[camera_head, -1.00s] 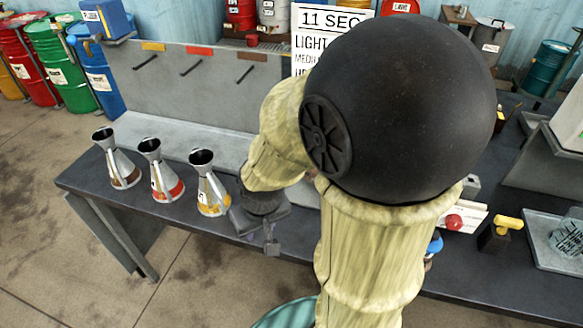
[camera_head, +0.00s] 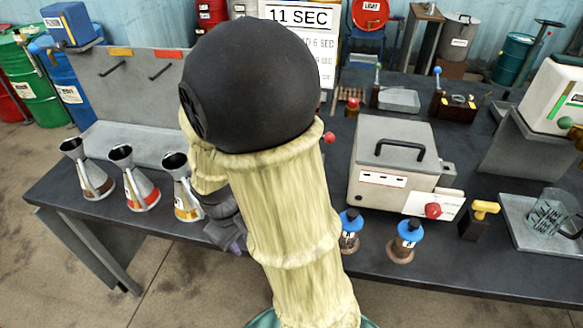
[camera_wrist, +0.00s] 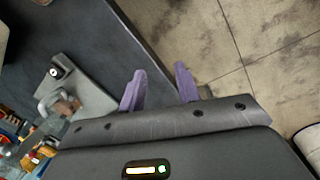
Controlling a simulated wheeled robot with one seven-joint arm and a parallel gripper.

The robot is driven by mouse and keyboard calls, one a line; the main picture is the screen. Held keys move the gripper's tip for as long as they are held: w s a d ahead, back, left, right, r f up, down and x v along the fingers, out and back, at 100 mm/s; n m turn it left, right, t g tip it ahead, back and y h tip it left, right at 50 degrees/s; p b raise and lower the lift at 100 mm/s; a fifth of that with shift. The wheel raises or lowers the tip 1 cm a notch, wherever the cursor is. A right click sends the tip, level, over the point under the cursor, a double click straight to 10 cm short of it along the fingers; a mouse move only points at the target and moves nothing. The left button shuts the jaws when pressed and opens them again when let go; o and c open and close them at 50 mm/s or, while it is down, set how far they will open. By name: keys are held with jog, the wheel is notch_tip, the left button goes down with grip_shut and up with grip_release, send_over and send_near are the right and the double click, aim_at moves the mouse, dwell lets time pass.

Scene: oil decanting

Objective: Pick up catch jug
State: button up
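A clear jug-like vessel (camera_head: 550,215) lies tilted on a grey tray (camera_head: 518,238) at the far right of the table in the head view; it looks like the catch jug. My gripper (camera_wrist: 160,70) shows in the wrist view with its two purple fingers apart and nothing between them. In the head view, my arm largely hides it; a little purple shows at the table's front edge, right of the conical cans. It is far to the left of the clear vessel.
Several metal conical cans with coloured bands (camera_head: 137,190) stand at the left. A grey lidded box (camera_head: 385,185), blue-topped bottles (camera_head: 405,240) and a yellow-handled block (camera_head: 480,220) stand between my arm and the tray. Open floor (camera_wrist: 260,50) lies beyond the table edge.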

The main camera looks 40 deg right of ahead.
jog(key=d+f+n+g+h, duration=0.1)
jog(key=f, duration=0.1)
jog(key=w+d+f+n+g+h+b, duration=0.1)
jog(key=d+f+n, duration=0.1)
jog(key=d+f+n+h+b, duration=0.1)
jog(key=d+f+h, duration=0.1)
jog(key=shift+w+f+n+g, duration=0.3)
jog(key=shift+w+g, duration=0.1)
jog(key=d+n+h, duration=0.1)
jog(key=w+d+f+n+h+b, duration=0.1)
jog(key=w+d+h+b, duration=0.1)
jog(key=shift+w+f+n+g+h, duration=0.15)
jog(key=shift+f+n+g+h, duration=0.1)
jog(key=shift+n+g+h, duration=0.15)
jog(key=w+n+h, duration=0.1)
jog(key=w+d+n+h+b, duration=0.1)
jog(key=w+d+n+h, duration=0.1)
jog(key=w+h, duration=0.1)
jog(key=shift+t+b, duration=0.3)
jog(key=shift+b, duration=0.1)
jog(key=w+n+h, duration=0.1)
jog(key=w+r+n+t+h, duration=0.1)
jog(key=w+h, duration=0.1)
jog(key=w+n+t+h+b, duration=0.1)
jog(key=shift+w+a+r, duration=0.25)
jog(key=shift+w+r, duration=0.1)
jog(key=shift+r, duration=0.05)
jog(key=shift+w+r+n+h, duration=0.2)
jog(key=shift+r+n+h, duration=0.05)
jog(key=shift+n+h, duration=0.05)
